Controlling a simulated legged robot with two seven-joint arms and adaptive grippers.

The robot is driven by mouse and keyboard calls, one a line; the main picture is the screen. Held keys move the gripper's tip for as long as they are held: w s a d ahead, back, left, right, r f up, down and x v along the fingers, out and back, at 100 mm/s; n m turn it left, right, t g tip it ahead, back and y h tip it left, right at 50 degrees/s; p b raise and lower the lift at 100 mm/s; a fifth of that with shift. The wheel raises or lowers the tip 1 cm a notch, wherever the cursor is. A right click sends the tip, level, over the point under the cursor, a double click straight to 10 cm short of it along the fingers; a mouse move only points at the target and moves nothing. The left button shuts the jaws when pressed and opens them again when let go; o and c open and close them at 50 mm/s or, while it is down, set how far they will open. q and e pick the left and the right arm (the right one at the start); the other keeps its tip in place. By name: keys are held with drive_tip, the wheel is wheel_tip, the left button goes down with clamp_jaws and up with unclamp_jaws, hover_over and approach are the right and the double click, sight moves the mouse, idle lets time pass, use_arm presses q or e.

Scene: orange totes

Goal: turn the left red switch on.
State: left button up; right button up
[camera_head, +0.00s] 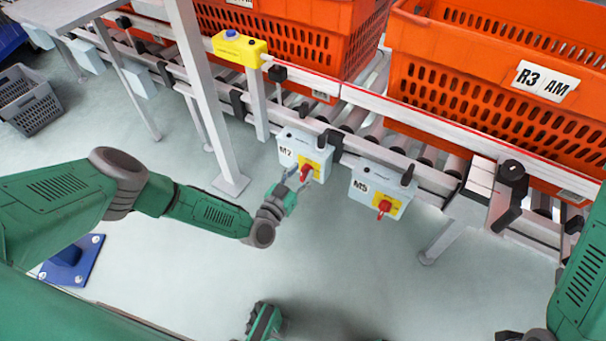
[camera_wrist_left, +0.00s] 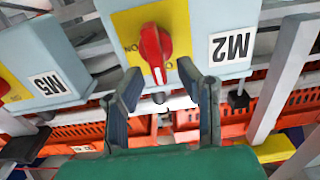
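The left red switch (camera_head: 306,172) sits on a yellow plate on the grey box marked M2 (camera_head: 289,148). In the left wrist view the red switch (camera_wrist_left: 154,50) appears near the top centre, its long handle running nearly up and down the picture. My left gripper (camera_head: 296,180) is just in front of and beside this switch. In the wrist view its two fingers (camera_wrist_left: 159,72) are spread, with the handle's lower end showing between the tips; nothing is gripped. I cannot tell whether they touch it.
A second box marked M5 (camera_head: 379,190) with its own red switch (camera_head: 384,206) hangs to the right. Orange totes (camera_head: 470,105) stand on the roller conveyor above. A yellow box with a blue button (camera_head: 240,49) and a post (camera_head: 205,100) stand left. Floor in front is clear.

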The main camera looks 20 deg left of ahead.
use_arm(q)
drive_tip(key=shift+w, duration=0.5)
drive_tip(key=shift+d, duration=0.1)
clamp_jaws()
